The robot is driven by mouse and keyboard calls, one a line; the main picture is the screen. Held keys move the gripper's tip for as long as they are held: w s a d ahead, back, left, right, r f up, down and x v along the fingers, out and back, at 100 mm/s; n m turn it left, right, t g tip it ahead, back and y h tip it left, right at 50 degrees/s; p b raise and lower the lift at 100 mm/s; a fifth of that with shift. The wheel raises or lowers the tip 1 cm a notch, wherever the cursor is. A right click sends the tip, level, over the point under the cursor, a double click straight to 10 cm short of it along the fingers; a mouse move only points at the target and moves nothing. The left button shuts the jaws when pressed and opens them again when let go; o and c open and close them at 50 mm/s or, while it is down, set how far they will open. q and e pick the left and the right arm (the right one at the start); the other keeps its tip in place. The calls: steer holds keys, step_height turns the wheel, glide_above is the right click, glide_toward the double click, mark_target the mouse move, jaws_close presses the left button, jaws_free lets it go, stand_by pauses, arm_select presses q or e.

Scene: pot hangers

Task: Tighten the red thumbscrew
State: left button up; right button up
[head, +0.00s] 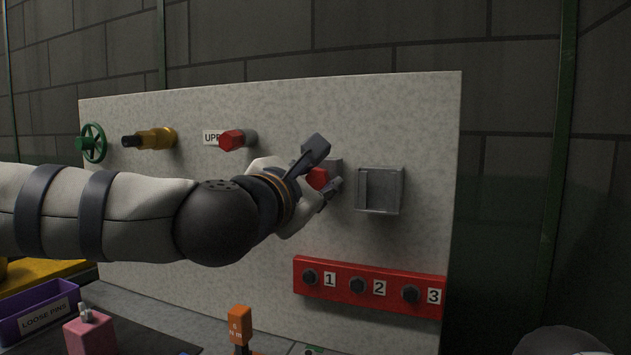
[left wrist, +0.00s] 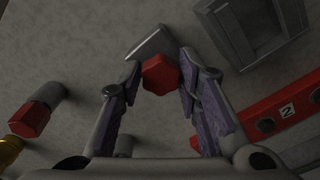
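A red hexagonal thumbscrew head (head: 318,178) sits on a grey block on the upright speckled panel (head: 420,110). It also shows in the left wrist view (left wrist: 160,73). My left gripper (head: 324,167) is at it, one finger on either side. The fingers look open around the head; I cannot tell whether either touches it. A second red hexagonal knob (head: 232,140) on a grey stem is to the left, by a label reading "UPP", partly hidden. It also shows in the left wrist view (left wrist: 30,120). My right gripper is not in view.
A grey box fitting (head: 379,190) is just right of my left gripper. A red numbered bar (head: 322,289) with dark bolts is below. A yellow fitting (head: 155,138) and green handwheel (head: 92,143) are left. A purple bin (head: 40,312), pink block (head: 90,335) and orange-topped item (head: 240,322) stand low in front.

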arm_select(q)
jaws_close()
steer(key=m, duration=0.4)
steer(key=shift+r+m, duration=0.15)
steer(key=shift+m, duration=0.15)
steer(key=m, duration=1.7)
